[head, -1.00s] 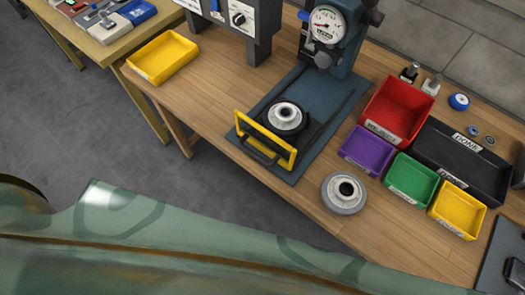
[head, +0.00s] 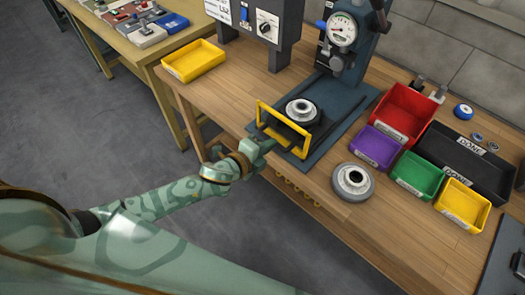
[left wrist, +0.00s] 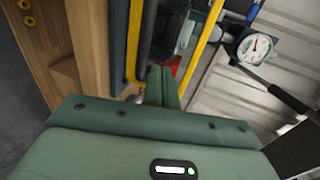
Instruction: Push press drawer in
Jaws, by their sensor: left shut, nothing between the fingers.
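The press (head: 345,45) stands at the back of the bench with a round gauge. Its drawer has a yellow frame handle (head: 286,119) and carries a grey round part (head: 303,110). The drawer stands out in front of the press head, over the blue base plate (head: 345,110). My left gripper (head: 268,143) is shut and empty, at the near side of the handle. In the left wrist view its shut fingertips (left wrist: 161,78) point between the yellow handle bars (left wrist: 205,45); I cannot tell whether they touch. My right gripper is not in view.
A second grey round part (head: 353,182) stands on the bench right of the drawer. Purple (head: 375,147), green (head: 418,176), yellow (head: 462,206) and red (head: 402,112) bins and a black tray (head: 465,165) lie beyond it. A yellow tray (head: 194,62) sits at the left end.

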